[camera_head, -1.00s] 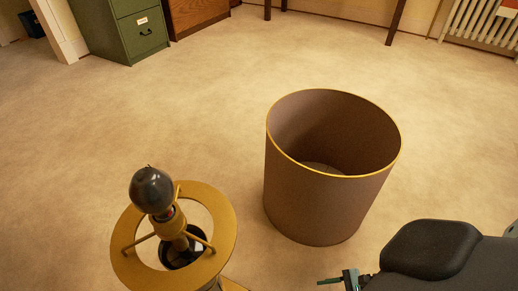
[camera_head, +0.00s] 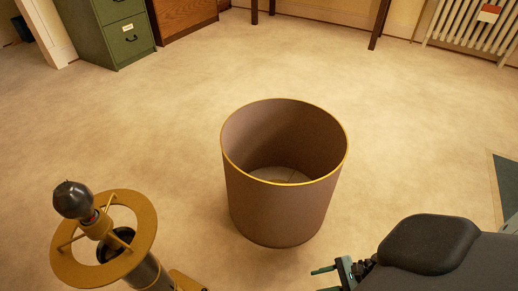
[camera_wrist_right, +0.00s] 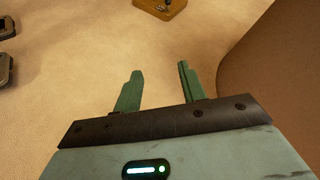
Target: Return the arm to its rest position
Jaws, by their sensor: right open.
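My right arm comes in at the lower right of the head view. Its gripper (camera_head: 322,280) has slim green fingers and hangs low, just in front of the brown bin and a little to its right. In the right wrist view the gripper (camera_wrist_right: 160,68) shows two green fingers spread apart with only pale floor between them. It is open and empty. My left gripper is in neither view.
A tall brown open-topped bin (camera_head: 280,210) with a yellow rim stands mid-floor. A brass stand (camera_head: 148,225) with a ring and dark bulb is at lower left. A green cabinet (camera_head: 118,35) and radiator (camera_head: 480,25) stand behind. Floor between is clear.

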